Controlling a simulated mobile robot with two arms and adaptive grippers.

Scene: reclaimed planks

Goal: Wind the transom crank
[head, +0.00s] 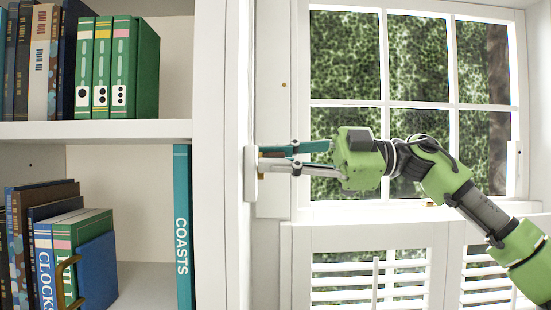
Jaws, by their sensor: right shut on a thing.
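The transom crank (250,173) shows as a white rounded piece on the side of the white upright, left of the window. My right gripper (268,158) reaches in from the right, its fingers pointing left at the crank. It is shut on a small part of the crank, most of which the fingers hide. The crank's arm and exact angle cannot be made out. My left gripper is not in view.
A white bookcase (120,130) with green binders (132,70) and a teal book (183,225) fills the left. A paned window (420,60) stands behind my right arm, with white louvred shutters (370,260) below. The bookcase upright is close to the gripper's fingertips.

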